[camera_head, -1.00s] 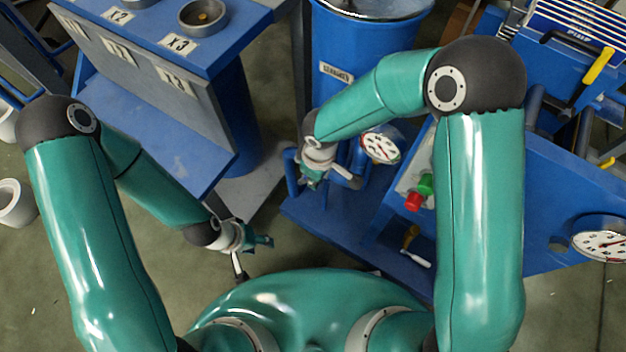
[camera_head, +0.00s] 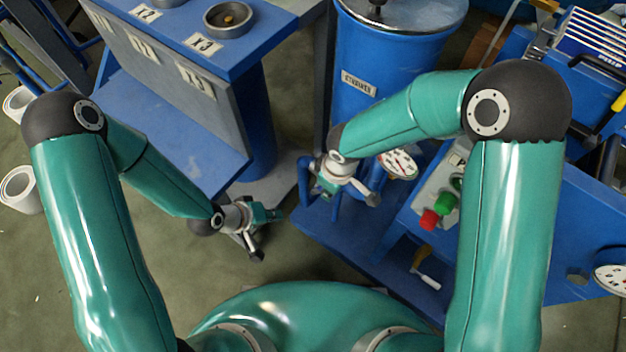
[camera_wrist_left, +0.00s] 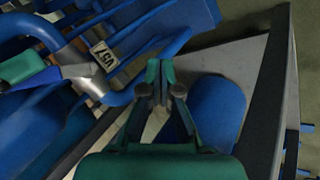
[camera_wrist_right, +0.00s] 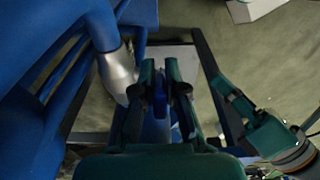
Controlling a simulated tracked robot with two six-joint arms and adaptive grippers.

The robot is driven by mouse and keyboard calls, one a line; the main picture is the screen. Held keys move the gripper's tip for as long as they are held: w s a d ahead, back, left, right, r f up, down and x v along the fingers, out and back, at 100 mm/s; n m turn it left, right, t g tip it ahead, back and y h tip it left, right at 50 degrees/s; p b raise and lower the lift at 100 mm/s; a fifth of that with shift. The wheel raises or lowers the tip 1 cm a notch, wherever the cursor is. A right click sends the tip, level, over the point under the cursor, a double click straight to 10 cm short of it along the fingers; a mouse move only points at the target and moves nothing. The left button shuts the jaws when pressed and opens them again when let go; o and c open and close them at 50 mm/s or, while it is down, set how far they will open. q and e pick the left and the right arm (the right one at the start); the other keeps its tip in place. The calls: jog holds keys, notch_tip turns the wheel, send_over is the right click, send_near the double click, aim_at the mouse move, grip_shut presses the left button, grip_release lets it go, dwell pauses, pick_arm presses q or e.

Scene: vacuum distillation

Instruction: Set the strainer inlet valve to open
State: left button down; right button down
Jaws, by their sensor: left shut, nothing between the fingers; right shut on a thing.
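A silver fitting (camera_wrist_right: 117,72) on a blue pipe, perhaps the valve body, is just left of the fingers. My left gripper (camera_head: 274,214) is shut and empty, left of the right one. The left wrist view shows its closed fingertips (camera_wrist_left: 160,75) and a tag (camera_wrist_left: 103,57) near a silver fitting (camera_wrist_left: 78,72).
A blue bench with X2 and X3 labels (camera_head: 203,44) stands at the left. A gauge (camera_head: 398,164), red button (camera_head: 429,219) and green button (camera_head: 446,203) are right of my right gripper. Bare floor (camera_head: 150,265) lies at the lower left.

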pick_arm(q)
jog(key=w+r+m+t+h, duration=0.1)
jog(key=w+r+t+h, duration=0.25)
jog(key=w+r, duration=0.45)
notch_tip(320, 180, up, 7)
jog(key=s+a+m+g+h, duration=0.2)
jog(key=s+m+g+h, duration=0.1)
jog(key=m+g+h, duration=0.15)
jog(key=s+f+x, duration=0.1)
jog(key=s+x, duration=0.1)
jog(key=x, duration=1)
jog(key=shift+s+d+f+n, duration=0.25)
jog(key=shift+s+f+n, duration=0.05)
jog(key=shift+s+n, duration=0.05)
